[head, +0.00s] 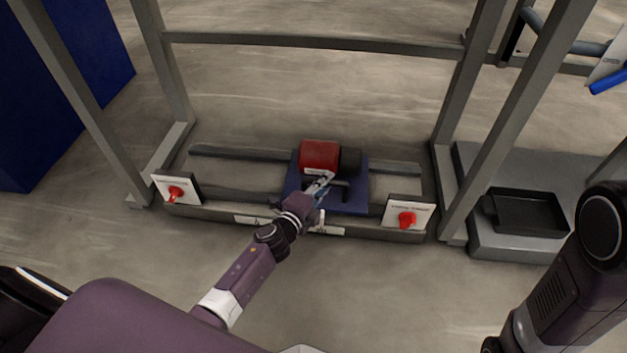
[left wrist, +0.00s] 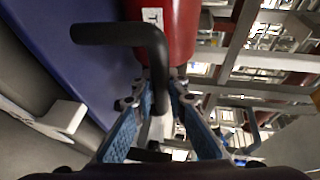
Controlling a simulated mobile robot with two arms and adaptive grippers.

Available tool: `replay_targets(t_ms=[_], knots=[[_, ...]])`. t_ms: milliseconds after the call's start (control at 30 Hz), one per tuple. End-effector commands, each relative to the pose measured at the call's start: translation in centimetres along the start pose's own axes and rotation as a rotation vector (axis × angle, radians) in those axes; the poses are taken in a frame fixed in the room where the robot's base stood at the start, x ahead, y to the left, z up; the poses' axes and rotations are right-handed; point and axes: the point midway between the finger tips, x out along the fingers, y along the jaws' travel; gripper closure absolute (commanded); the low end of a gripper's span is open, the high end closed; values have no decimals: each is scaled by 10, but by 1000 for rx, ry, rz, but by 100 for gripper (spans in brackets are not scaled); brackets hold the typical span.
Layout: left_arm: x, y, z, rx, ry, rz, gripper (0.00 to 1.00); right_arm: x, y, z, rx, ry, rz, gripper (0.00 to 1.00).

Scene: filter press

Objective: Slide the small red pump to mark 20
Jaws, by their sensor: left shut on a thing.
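The small red pump (head: 319,156) with a dark motor end sits on a blue sliding plate (head: 355,198) across two rails, right of the middle of the frame. It also shows in the left wrist view (left wrist: 178,28). A black handle (left wrist: 120,34) stands up from the plate in front of the pump. My left gripper (head: 325,183) reaches over the plate and is shut on the black handle; its blue-padded fingers (left wrist: 160,90) show in the left wrist view. A scale strip (head: 290,226) runs along the front rail, partly hidden by my arm; its numbers are too small to read.
Red knobs on white plates stand at the left (head: 175,193) and right (head: 407,219) ends of the front rail. Grey frame posts (head: 460,110) rise on both sides. A black tray (head: 527,212) lies on a grey platform at right. The rails are clear left of the plate.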

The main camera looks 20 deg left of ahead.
Motion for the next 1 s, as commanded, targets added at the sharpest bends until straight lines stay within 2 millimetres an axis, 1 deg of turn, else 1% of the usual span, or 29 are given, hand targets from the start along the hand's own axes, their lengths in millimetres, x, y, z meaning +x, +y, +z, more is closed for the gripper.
replay_targets(t_ms=[33,367,400,533,567,867,1000], knots=[[2,-1,-7,-2,9,-2,100,0,0,0,0,0,0,70],[2,-1,-10,-2,11,-3,100,0,0,0,0,1,-1,70],[2,-1,-10,-2,11,-3,85,0,0,0,0,2,-1,70],[2,-1,-9,-2,8,-2,70,1,0,-1,0,4,-1,70],[2,-1,-8,-1,7,-2,68,1,0,-1,0,4,-2,70],[0,0,-5,0,2,0,68,1,0,-2,-1,4,0,70],[-11,1,-4,3,1,1,68,1,0,-2,-1,3,0,70]])
